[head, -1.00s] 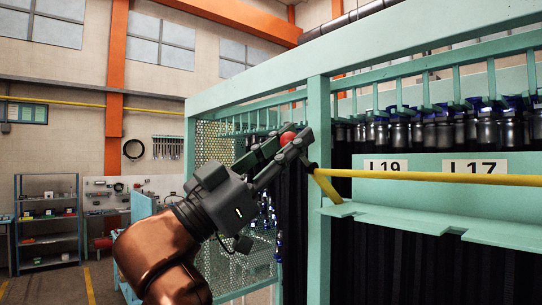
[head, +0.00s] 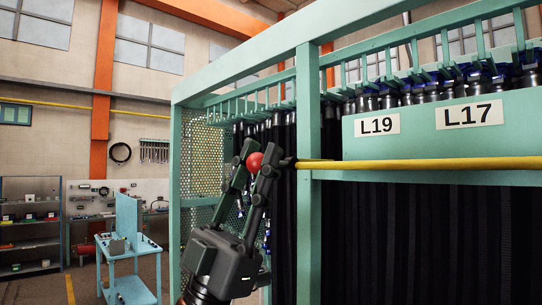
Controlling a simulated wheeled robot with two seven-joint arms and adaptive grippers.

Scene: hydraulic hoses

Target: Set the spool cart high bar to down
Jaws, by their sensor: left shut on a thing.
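The spool cart (head: 308,230) is a tall teal frame filled with dark hanging hoses. A yellow bar (head: 430,165) runs nearly level across its front, along the lower edge of the label panel. A dark fitting (head: 287,163) sits at its left end, near the corner post. My left gripper (head: 255,162) points upward in front of the cart's left side. Its fingers are shut on a red ball knob (head: 255,161) beside the bar's left end. The link between knob and bar is partly hidden by a finger. My right gripper is out of view.
The teal label panel (head: 415,127) reads L19 and L17, below a row of dark hose fittings (head: 420,92). A small teal cart (head: 130,285) and grey shelves (head: 30,225) stand at left. Floor shows between them.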

